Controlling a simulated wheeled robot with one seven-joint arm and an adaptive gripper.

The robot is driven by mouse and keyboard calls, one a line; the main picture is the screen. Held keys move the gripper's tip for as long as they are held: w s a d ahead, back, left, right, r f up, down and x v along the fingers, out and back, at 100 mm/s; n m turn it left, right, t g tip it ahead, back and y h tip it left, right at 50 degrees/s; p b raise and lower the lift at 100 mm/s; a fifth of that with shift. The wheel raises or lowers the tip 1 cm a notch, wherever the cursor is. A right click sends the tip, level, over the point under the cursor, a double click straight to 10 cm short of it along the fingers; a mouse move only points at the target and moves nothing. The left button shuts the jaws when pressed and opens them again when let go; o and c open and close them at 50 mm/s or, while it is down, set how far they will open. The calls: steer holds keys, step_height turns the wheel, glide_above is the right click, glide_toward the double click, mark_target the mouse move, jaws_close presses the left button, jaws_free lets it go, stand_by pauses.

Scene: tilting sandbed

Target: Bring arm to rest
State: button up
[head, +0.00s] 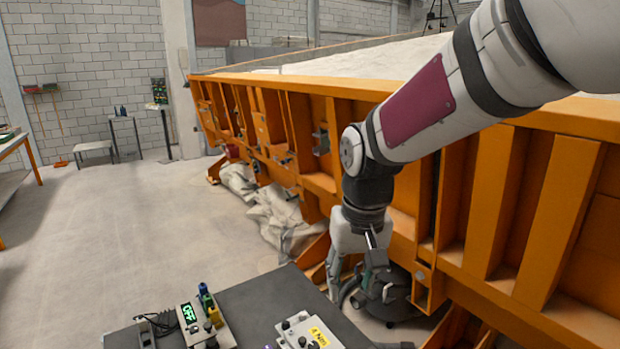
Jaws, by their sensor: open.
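My arm comes in from the upper right of the head view and bends down at the elbow. My gripper (360,290) hangs at its end, pointing down, in front of the orange sandbed frame. Its fingers are apart and nothing shows between them. It is just right of the dark top (262,303) of my own body. A dark round thing (392,297) sits low behind the gripper and is partly hidden by it.
The orange sandbed (560,220), filled with pale sand (370,65), runs along the right side. Grey crumpled sheeting (275,212) lies along its foot. A stool (93,147) and a small table (124,120) stand by the far wall.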

steer(key=s+d+r+t, duration=0.1)
steer(key=s+d+r, duration=0.1)
steer(key=s+d, duration=0.2)
steer(key=s+d+r+m+t, duration=0.1)
steer(key=s+d+r, duration=0.2)
steer(key=s, duration=0.5)
steer(key=s+d+r+t, duration=0.2)
steer(key=s+d+r, duration=0.1)
steer(key=s+d, duration=0.2)
steer(key=shift+s+r+m, duration=0.2)
steer(key=shift+s+m, duration=0.1)
steer(key=shift+s, duration=0.2)
steer(key=shift+a, duration=0.2)
